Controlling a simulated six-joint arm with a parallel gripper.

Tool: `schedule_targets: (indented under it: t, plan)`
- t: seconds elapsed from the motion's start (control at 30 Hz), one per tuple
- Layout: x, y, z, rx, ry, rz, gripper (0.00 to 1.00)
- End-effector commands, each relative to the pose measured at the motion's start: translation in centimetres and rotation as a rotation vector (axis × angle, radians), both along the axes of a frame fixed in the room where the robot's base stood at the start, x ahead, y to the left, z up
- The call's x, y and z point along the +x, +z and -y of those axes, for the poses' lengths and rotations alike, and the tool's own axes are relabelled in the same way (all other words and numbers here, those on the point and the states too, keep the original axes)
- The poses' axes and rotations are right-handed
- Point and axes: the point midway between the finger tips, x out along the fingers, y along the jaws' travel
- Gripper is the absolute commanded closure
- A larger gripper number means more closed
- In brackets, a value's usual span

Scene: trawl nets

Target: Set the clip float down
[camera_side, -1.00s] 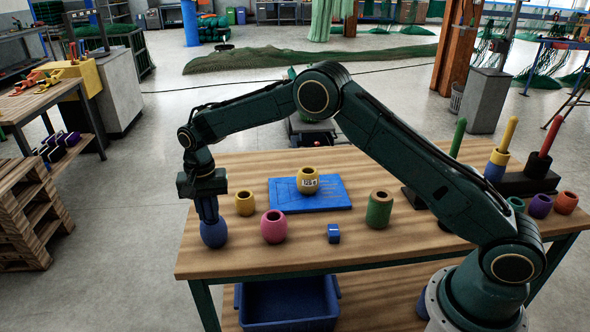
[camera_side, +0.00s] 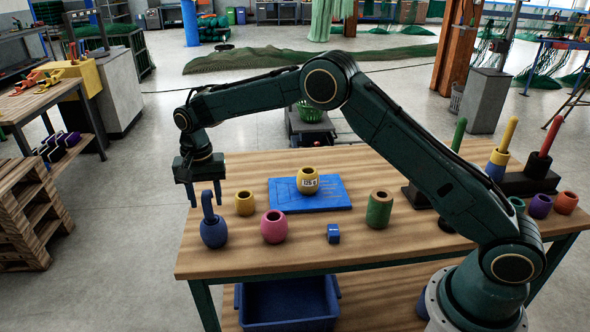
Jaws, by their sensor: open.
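My gripper (camera_side: 206,193) is open and empty, pointing down just above and behind the float's body. Its fingers show on either side of the clip in the picture. I cannot tell whether a finger touches the clip.
A yellow float (camera_side: 245,203) and a pink float (camera_side: 273,227) stand to the right. A labelled yellow float (camera_side: 307,180) sits on a blue board (camera_side: 330,197). A small blue cube (camera_side: 333,234), a green float (camera_side: 379,210) and pegs with floats (camera_side: 498,160) stand farther right.

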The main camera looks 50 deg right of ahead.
Motion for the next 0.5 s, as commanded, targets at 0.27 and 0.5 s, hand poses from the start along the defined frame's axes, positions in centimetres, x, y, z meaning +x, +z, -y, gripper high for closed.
schedule_targets:
  t: [0.27, 0.5]
  plan:
    - [0.1, 4.8, 0.0, 0.0, 0.0, 0.004, 0.56]
    - [0.0, 7.3, 0.0, 0.0, 0.0, 0.003, 0.56]
